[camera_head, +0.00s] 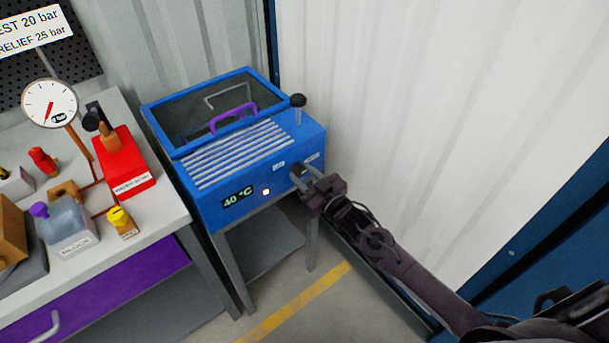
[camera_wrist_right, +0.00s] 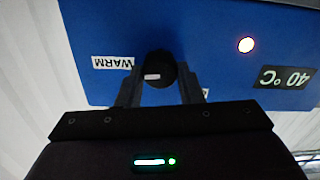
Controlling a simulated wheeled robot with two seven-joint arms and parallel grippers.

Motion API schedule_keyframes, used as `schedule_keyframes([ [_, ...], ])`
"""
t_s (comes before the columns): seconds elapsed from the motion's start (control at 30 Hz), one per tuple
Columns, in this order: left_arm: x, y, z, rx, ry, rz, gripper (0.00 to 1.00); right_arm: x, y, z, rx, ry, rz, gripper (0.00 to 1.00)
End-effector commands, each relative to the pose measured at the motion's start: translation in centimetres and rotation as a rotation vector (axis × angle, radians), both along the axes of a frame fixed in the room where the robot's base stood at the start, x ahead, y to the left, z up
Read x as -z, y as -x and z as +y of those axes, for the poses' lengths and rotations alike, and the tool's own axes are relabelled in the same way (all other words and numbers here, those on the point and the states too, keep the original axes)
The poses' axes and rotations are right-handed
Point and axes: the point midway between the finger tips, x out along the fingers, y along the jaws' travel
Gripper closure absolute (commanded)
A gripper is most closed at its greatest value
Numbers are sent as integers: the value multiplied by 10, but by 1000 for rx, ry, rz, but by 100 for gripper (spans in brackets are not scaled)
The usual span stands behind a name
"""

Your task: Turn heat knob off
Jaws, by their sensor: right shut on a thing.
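The heat knob (camera_wrist_right: 157,70) is a round black knob with a pale mark, on the front of the blue heater box (camera_head: 220,208). My right gripper (camera_head: 304,176) reaches it from the lower right in the head view. In the right wrist view my right gripper (camera_wrist_right: 160,92) has its two fingers on either side of the knob and is shut on it. A label reading WARM (camera_wrist_right: 113,62) appears upside down beside the knob. The display (camera_head: 237,197) reads 40 °C, with a lit round light (camera_head: 266,192) near it. My left gripper is not in view.
The box has a blue-framed glass lid (camera_head: 212,108) with a purple handle and a black knob (camera_head: 297,101) on top. A workbench (camera_head: 172,208) with a gauge (camera_head: 50,103) and a red block (camera_head: 124,162) stands left. A corrugated white wall (camera_head: 430,110) is close on the right.

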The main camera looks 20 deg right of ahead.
Motion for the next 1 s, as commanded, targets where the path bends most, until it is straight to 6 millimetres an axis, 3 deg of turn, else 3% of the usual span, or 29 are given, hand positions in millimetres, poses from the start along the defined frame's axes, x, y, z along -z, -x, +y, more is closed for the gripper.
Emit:
schedule_keyframes([
  [1.0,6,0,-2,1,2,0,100,2,1,1,-3,890,-321,89],
])
